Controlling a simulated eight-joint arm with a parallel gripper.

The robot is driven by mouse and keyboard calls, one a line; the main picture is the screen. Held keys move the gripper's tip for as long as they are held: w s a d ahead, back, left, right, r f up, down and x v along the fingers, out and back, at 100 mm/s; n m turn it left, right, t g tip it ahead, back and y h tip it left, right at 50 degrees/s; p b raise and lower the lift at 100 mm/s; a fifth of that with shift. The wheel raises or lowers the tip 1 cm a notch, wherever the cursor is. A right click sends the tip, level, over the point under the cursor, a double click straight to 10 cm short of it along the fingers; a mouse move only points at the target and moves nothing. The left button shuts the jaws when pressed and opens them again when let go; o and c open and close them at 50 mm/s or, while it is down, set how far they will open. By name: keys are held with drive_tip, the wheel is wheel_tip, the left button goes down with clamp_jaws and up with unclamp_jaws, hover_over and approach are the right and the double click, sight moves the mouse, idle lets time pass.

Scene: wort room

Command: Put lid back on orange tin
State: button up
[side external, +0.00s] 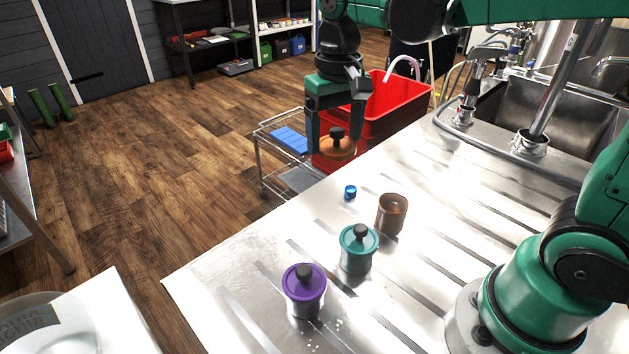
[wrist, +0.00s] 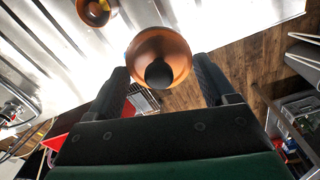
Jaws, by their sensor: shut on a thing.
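My gripper (side external: 338,140) is shut on an orange lid (side external: 337,151) with a black knob. It holds the lid in the air, up and to the left of the orange tin in the side view. In the wrist view the lid (wrist: 160,55) sits between the two fingers (wrist: 160,85), its black knob facing the camera. The orange tin (side external: 391,215) stands upright and uncovered on the steel counter, its open top showing. In the wrist view the tin (wrist: 95,10) is at the top left, apart from the lid and partly cut off by the frame edge.
A teal-lidded tin (side external: 358,250) and a purple-lidded tin (side external: 304,292) stand on the counter (side external: 240,262) in front of the orange tin. A small blue object (side external: 350,192) lies left of it. A red tub (side external: 390,105) and a wire cart (side external: 272,150) are beyond the counter edge.

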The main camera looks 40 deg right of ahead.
drive_tip(key=s+d+f+m, duration=0.4)
drive_tip(key=s+d, duration=0.3)
drive_tip(key=d, duration=0.1)
drive_tip(key=shift+a+f, duration=0.1)
drive_tip(key=shift+f, duration=3)
drive_tip(key=shift+f, duration=0.2)
drive_tip(key=o, duration=1.1)
wheel_tip(320, 180, up, 7)
